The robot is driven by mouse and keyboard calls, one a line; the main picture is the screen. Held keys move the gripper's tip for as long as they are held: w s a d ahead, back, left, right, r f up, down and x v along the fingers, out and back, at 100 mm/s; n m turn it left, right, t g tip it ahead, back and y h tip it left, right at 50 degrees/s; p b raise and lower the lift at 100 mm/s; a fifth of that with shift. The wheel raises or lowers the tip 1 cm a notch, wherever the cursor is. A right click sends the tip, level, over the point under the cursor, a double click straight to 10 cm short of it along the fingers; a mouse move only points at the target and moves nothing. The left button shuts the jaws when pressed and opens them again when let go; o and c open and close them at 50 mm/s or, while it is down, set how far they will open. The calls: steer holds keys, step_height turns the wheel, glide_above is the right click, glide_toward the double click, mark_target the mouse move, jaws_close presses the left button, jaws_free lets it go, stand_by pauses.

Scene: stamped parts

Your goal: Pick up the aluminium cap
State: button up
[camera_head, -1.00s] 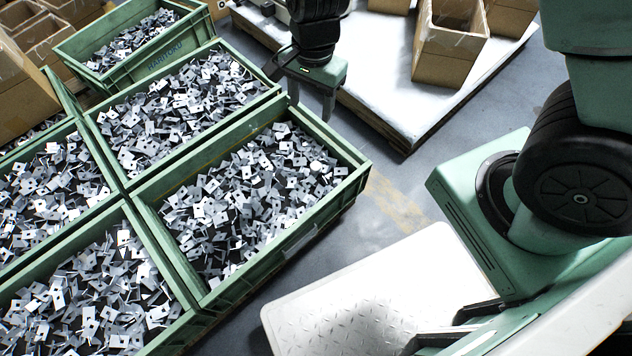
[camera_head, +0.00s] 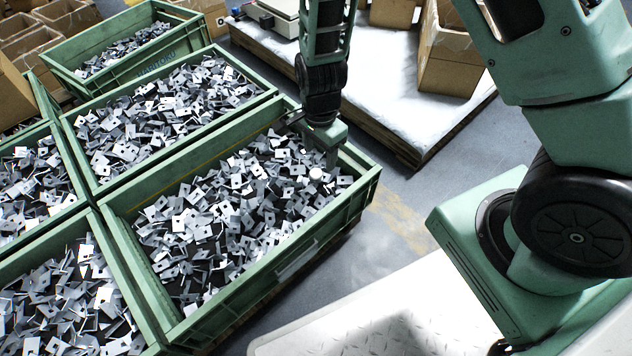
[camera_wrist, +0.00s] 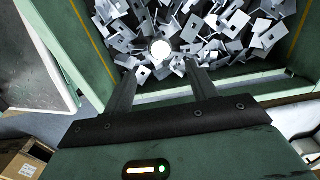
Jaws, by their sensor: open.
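The aluminium cap (camera_head: 316,174) is a small pale round piece lying on top of the stamped parts near the far right end of the nearest green crate (camera_head: 240,290). In the wrist view the cap (camera_wrist: 161,49) shows as a bright disc just beyond the fingertips, roughly centred between them. My gripper (camera_head: 320,152) points down over that end of the crate, beside the cap in the head view. In the wrist view my gripper (camera_wrist: 162,70) has its two fingers apart with nothing between them. The exact height above the cap is hard to tell.
Grey bent metal parts (camera_head: 215,215) fill the crate around the cap. The crate's far wall (camera_wrist: 235,80) runs close behind the fingers. More full green crates stand to the left. A pallet with a white top (camera_head: 385,95) carries cardboard boxes (camera_head: 450,55) at the back.

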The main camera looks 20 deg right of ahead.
mark_target(316, 173)
steer(key=shift+a+f+b, duration=0.2)
steer(key=shift+f+b, duration=1.1)
steer(key=shift+f, duration=0.35)
steer(key=shift+a+f+b, duration=0.2)
steer(key=shift+f+b, duration=1.1)
steer(key=shift+f, duration=0.35)
steer(key=shift+r, duration=0.1)
steer(key=c, duration=1.1)
steer(key=shift+o, duration=0.2)
steer(key=shift+r, duration=0.1)
